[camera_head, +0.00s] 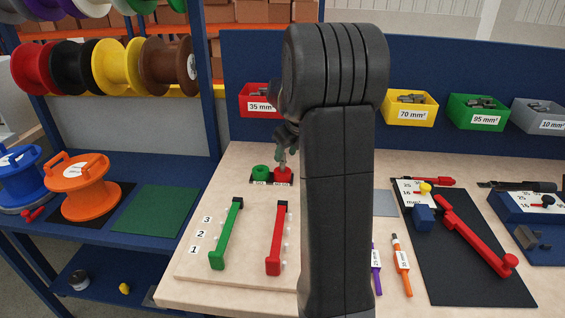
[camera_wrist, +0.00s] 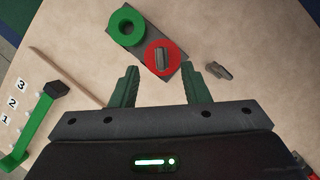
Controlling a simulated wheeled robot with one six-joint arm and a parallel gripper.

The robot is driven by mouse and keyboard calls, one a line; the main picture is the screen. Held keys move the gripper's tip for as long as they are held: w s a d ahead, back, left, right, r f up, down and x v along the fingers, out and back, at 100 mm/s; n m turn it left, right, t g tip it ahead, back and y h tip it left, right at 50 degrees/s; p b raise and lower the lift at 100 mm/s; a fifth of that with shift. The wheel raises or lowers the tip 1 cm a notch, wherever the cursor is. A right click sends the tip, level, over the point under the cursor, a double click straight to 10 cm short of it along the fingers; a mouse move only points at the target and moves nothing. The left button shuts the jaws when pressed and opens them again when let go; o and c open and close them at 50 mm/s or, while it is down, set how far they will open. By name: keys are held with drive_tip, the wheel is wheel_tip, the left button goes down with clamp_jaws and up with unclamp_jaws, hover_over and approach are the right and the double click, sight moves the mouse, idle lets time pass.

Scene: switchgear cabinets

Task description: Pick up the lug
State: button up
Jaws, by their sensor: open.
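In the wrist view, a grey metal lug (camera_wrist: 161,59) sits in a round red holder (camera_wrist: 149,62). A second small grey lug-like piece (camera_wrist: 219,71) lies on the table to the right of the holder. My gripper (camera_wrist: 161,84) is open and empty, its two green fingers apart. The red holder lies just beyond the gap between the fingertips. In the head view, my gripper (camera_head: 281,157) is above the red holder (camera_head: 283,175); my arm hides much of the area to its right, and the lug is not clear there.
A green ring holder (camera_wrist: 126,27) stands beside the red one on a dark plate. Green (camera_head: 227,232) and red (camera_head: 276,238) handled bars stand in front. Labelled bins, such as the yellow one (camera_head: 410,115), line the back. Tools lie on a black mat (camera_head: 465,270) at right.

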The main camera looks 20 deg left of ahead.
sight(282, 160)
drive_tip(key=x, duration=0.5)
drive_tip(key=shift+w+r, duration=0.1)
drive_tip(key=shift+w, duration=0.1)
clamp_jaws()
